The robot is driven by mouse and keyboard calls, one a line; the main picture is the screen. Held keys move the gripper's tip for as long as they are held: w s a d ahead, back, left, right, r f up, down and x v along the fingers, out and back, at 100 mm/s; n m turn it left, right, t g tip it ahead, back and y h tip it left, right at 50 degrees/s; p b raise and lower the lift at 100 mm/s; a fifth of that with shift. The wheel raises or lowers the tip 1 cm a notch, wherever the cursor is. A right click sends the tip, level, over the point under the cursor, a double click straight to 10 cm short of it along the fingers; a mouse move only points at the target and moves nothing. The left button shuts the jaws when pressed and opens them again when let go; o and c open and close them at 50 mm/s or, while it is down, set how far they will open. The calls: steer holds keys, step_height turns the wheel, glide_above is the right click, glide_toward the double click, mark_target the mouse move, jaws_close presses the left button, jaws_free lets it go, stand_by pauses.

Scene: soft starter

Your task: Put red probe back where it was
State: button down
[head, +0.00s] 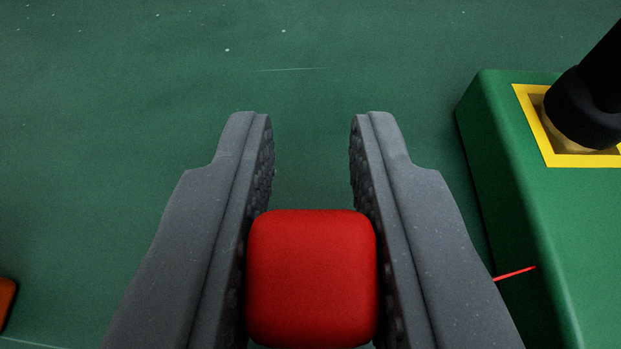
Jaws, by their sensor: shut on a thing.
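My gripper (312,165) is shut on the red probe (312,280). Only a red block with rounded edges shows, held between the two grey fingers, well behind their tips. The rest of the probe is hidden below it. A thin red piece (515,273) shows beside the right finger against the green box; I cannot tell if it belongs to the probe.
A green box (560,240) stands at the right, with a yellow-rimmed square opening (533,125) in its top. A black probe-like part (578,110) stands tilted in that opening. An orange thing (6,300) is cut off at the left edge. The green floor ahead is clear.

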steer(key=c, duration=1.3)
jaws_free()
steer(key=shift+s+r, duration=0.1)
steer(key=p+v, duration=0.1)
steer(key=v, duration=1.1)
